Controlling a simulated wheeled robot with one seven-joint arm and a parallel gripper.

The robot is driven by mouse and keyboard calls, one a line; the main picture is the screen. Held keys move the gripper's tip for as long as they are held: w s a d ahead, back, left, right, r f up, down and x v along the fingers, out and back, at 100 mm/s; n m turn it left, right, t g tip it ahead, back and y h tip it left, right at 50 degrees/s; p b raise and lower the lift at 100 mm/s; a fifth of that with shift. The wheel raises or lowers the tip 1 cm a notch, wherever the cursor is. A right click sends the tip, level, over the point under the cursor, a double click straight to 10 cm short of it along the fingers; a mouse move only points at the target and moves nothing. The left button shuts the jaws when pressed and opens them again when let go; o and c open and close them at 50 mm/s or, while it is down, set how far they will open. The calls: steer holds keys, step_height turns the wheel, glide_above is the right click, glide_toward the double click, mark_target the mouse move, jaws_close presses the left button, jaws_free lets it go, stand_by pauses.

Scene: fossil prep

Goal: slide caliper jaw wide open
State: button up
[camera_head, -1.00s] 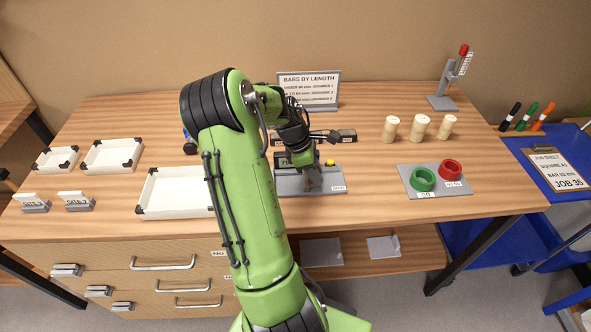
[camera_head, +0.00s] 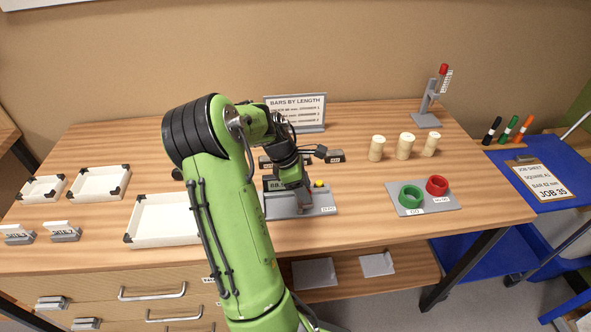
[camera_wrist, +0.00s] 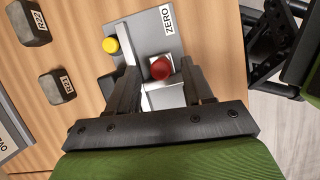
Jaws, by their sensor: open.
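The caliper is a grey plate (camera_head: 322,210) near the front middle of the bench, with a small dark display (camera_head: 280,185) and a yellow button (camera_head: 319,183). In the wrist view its plate (camera_wrist: 150,40) bears the label ZERO. A red knob (camera_wrist: 161,68) stands on a pale metal part of it. My gripper (camera_wrist: 160,72) is open, with one dark finger on each side of the red knob. I cannot tell whether either finger touches it. In the head view my gripper (camera_head: 303,203) is over the caliper, and my arm hides part of it.
Two dark labelled blocks (camera_wrist: 28,22) (camera_wrist: 57,86) lie beside the caliper. Behind stands the length sign (camera_head: 296,112). White trays (camera_head: 165,218) are left.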

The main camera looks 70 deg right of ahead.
steer(key=p+v, duration=0.2)
steer(key=v, duration=1.1)
steer(key=shift+r+p, duration=0.2)
steer(key=shift+p, duration=0.2)
steer(key=shift+w+a, duration=0.1)
